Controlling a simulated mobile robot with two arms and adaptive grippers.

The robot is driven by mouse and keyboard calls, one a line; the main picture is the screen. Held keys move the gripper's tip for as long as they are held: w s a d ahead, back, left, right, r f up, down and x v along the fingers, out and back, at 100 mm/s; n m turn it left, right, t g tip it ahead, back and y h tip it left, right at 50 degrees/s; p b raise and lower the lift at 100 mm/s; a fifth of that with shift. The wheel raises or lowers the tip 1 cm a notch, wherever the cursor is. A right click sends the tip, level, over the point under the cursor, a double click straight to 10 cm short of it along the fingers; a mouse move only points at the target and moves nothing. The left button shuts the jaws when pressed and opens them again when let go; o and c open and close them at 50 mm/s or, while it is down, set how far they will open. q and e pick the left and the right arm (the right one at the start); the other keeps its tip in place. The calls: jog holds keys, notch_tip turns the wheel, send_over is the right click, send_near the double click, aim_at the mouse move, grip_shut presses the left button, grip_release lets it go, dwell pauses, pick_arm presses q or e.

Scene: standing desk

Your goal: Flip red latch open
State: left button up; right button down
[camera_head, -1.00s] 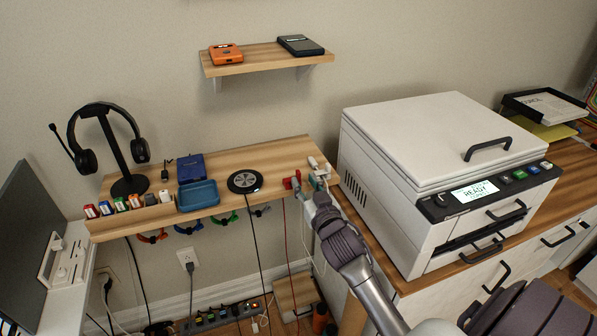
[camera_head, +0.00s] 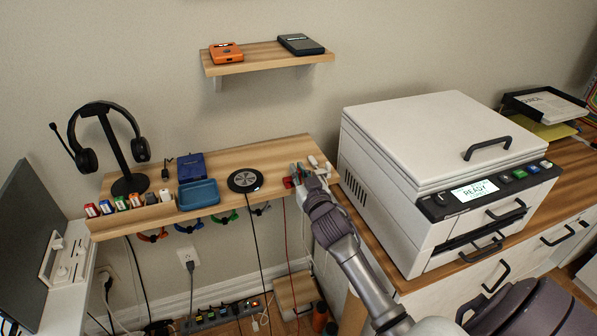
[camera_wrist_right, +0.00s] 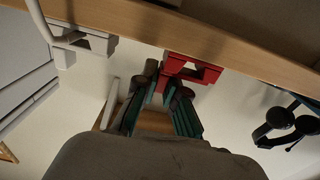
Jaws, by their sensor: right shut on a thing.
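The red latch (camera_head: 288,182) is at the right end of the wooden wall shelf in the head view, partly hidden by my right gripper. In the right wrist view the red latch (camera_wrist_right: 197,71) is a red block with an opening, at the shelf's edge. My right gripper (camera_head: 299,174) is at the latch. In the right wrist view its teal fingers (camera_wrist_right: 166,88) lie on both sides of a lower red part and are shut on it. How far the latch is turned is hard to tell. My left gripper is not in view.
The shelf (camera_head: 221,221) also carries a round black charging pad (camera_head: 244,181), a blue tray (camera_head: 198,195) and a headset stand (camera_head: 129,184). A white clamp (camera_wrist_right: 88,41) sits beside the latch. A large white machine (camera_head: 440,150) stands close to the right of my arm.

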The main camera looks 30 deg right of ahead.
aim_at(290, 178)
dwell(0.3)
jog(key=n+p, duration=0.1)
jog(key=n, duration=0.1)
jog(key=r+n+p, duration=0.1)
jog(key=shift+w+a+r+n, duration=0.1)
jog(key=shift+a+n, duration=0.25)
jog(key=shift+n, duration=0.05)
jog(key=n, duration=0.1)
jog(key=n+p, duration=0.1)
jog(key=shift+a+r+n, duration=0.25)
jog(key=shift+a+n, duration=0.05)
jog(key=shift+a, duration=0.05)
jog(key=n, duration=0.2)
jog(key=shift+w+a+r+n+p, duration=0.15)
jog(key=shift+a+n+p, duration=0.25)
jog(key=n, duration=0.1)
jog(key=a+n, duration=0.1)
jog(key=n, duration=0.3)
jog(key=shift+w+a+p, duration=0.2)
jog(key=shift+a+p, duration=0.15)
jog(key=shift+a, duration=0.05)
jog(key=n, duration=0.2)
jog(key=a+n, duration=0.1)
jog(key=n, duration=0.2)
jog(key=shift+w+a+f+n, duration=0.2)
jog(key=shift+a+f+n, duration=0.1)
jog(key=shift+n, duration=0.1)
jog(key=c, duration=1.2)
grip_release()
jog(key=shift+c, duration=0.2)
